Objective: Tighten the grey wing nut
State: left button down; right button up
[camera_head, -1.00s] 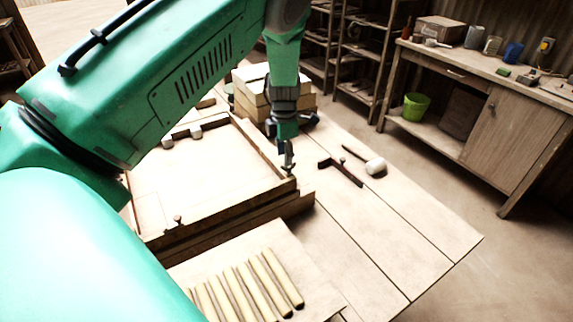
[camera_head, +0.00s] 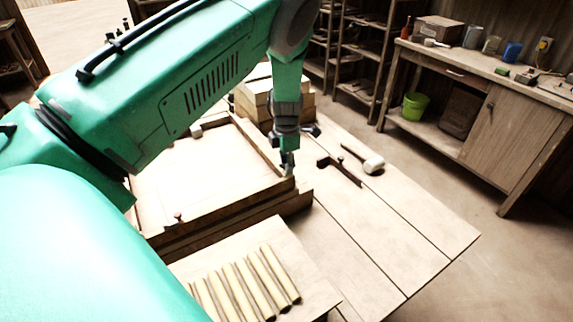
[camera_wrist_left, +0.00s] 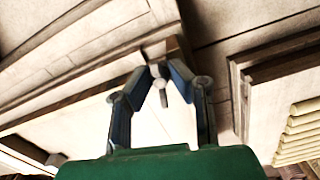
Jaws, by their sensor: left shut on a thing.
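My left gripper (camera_head: 287,172) points down at the near right corner of the wooden press frame (camera_head: 215,208). In the left wrist view its two blue fingers (camera_wrist_left: 160,72) close in around a small grey wing nut (camera_wrist_left: 162,92) at that corner. The fingers are shut on it. In the head view the fingers mostly hide the nut. My right gripper is not in view.
Another small fitting (camera_head: 178,217) stands on the near rail. A board with several pale rods (camera_head: 245,283) lies in front. A mallet (camera_head: 372,163) and a dark hammer-like tool (camera_head: 342,170) lie to the right. Stacked blocks (camera_head: 255,92) stand behind the gripper.

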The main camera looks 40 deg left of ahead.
pick_arm(q)
jog(key=shift+w+d+r+m, duration=0.1)
jog(key=shift+m, duration=0.2)
jog(key=shift+a+m, duration=0.35)
jog(key=shift+m, duration=0.65)
jog(key=m, duration=0.4)
jog(key=shift+d, duration=0.2)
jog(key=m, duration=0.5)
jog(key=shift+a, duration=0.1)
jog(key=shift+w+r+m, duration=0.1)
jog(key=shift+m, duration=1.9)
jog(key=c, duration=1.5)
grip_release()
jog(key=shift+c, duration=0.2)
jog(key=shift+o, duration=0.3)
